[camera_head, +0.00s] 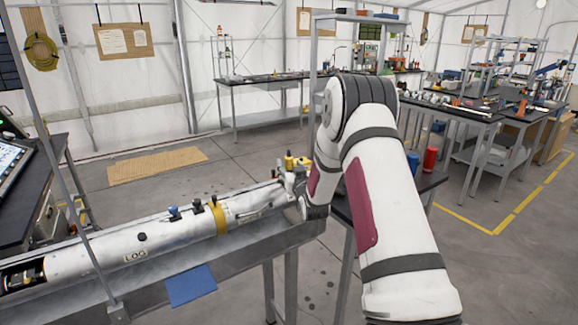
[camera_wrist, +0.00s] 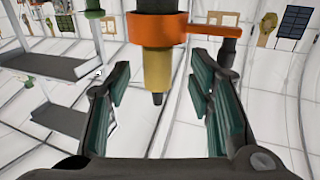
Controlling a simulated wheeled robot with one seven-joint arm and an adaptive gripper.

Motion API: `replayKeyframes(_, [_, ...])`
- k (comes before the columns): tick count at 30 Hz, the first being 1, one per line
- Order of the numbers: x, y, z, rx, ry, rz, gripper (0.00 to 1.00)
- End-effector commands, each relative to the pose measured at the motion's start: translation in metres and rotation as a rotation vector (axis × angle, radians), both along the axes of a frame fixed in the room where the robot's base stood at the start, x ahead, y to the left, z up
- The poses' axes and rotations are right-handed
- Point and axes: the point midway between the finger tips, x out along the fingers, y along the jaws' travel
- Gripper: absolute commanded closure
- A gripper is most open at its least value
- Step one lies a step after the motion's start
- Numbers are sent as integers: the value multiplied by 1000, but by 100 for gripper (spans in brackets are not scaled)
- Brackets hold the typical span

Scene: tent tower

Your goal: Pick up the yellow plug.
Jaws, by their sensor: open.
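In the wrist view, my gripper (camera_wrist: 160,88) is open, with a green-padded finger on each side. A yellow piece with a dark tip, which looks like the yellow plug (camera_wrist: 157,68), shows between the fingers without visible contact. An orange collar (camera_wrist: 160,27) with a side arm surrounds its upper part, below a grey cylinder. In the head view, small yellow parts (camera_head: 290,160) show beside my gripper at the right end of the long white tube; I cannot tell there which one is the plug. My wrist partly hides that area.
The white tube (camera_head: 170,232), marked LOG, lies in a grey trough (camera_head: 245,245) and carries blue and black knobs. A thin upright post (camera_head: 62,130) stands at left. A red cylinder (camera_head: 430,160) stands right of my arm. Open floor lies behind the trough.

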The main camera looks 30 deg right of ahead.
Motion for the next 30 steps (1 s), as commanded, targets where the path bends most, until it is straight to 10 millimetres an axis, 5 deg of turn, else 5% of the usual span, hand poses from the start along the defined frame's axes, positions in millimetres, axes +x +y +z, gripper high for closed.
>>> replayKeyframes(7, [27, -10, 1, 0, 0, 1, 52])
replayKeyframes(16, [30, -11, 1, 0, 1, 0, 52])
replayKeyframes(22, [30, -11, 1, 0, 1, 0, 97])
replayKeyframes(30, [30, -11, 2, 0, 0, 0, 100])
